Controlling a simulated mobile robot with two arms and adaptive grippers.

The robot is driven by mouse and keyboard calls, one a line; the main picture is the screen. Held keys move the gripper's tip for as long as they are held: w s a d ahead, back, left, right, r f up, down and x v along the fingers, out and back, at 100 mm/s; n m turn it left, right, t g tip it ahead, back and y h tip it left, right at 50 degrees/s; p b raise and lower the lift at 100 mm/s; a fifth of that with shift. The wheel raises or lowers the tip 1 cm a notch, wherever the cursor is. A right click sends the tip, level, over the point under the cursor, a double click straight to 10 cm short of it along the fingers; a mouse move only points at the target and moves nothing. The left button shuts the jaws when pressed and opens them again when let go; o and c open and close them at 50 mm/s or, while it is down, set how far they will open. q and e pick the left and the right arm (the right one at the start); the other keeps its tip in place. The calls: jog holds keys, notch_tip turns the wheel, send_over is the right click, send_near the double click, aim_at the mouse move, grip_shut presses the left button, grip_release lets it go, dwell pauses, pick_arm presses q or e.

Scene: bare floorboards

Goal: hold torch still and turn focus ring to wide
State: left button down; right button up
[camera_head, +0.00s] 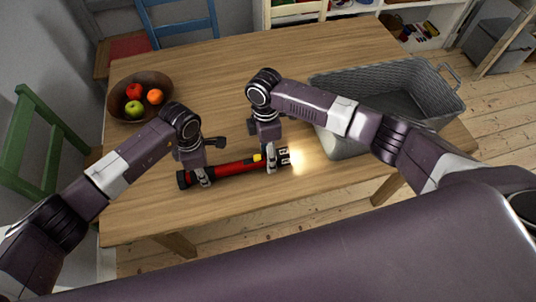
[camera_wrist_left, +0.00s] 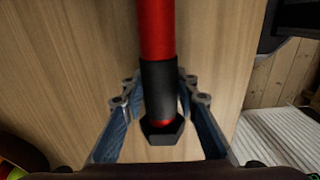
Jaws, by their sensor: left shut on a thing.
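The torch (camera_head: 232,168) lies along the front part of the wooden table, its red barrel slanting slightly up to the right. Its lit head is at the right and throws a warm glow on the table. My left gripper (camera_head: 203,177) is shut on the torch's black tail section. In the left wrist view its fingers stand on both sides of the black section, and the red barrel (camera_wrist_left: 155,30) runs up away from them. My right gripper (camera_head: 272,159) is at the torch's head end, around the focus ring area. The ring is mostly hidden, and the finger gap is unclear.
A brown bowl (camera_head: 168,100) with apples and an orange stands at the table's back left. A grey basket (camera_head: 345,82) stands at the right, partly behind my right arm. The table (camera_head: 230,62) is clear at the back middle. Chairs stand beyond its edges.

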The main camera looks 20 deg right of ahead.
notch_tip(320, 180, up, 12)
jog(key=w, duration=0.1)
jog(key=shift+w+f, duration=0.2)
jog(key=shift+c, duration=0.2)
jog(key=shift+c, duration=1.2)
jog(key=shift+d+f, duration=0.2)
jog(key=shift+f, duration=0.1)
jog(key=shift+c, duration=0.2)
jog(key=d+f+t, duration=0.1)
jog(key=s+d+f+y, duration=0.1)
jog(key=d+f+t+y, duration=0.1)
jog(key=shift+s+d+f+t, duration=0.2)
jog(key=shift+s+d+t, duration=0.05)
jog(key=shift+t, duration=0.05)
jog(key=shift+s+r+t+y, duration=0.6)
jog(key=shift+s+t+y, duration=0.7)
jog(key=shift+s, duration=0.9)
jog(key=shift+n, duration=0.5)
jog(key=x, duration=1.1)
jog(key=shift+d+f, duration=0.1)
jog(key=shift+d, duration=0.25)
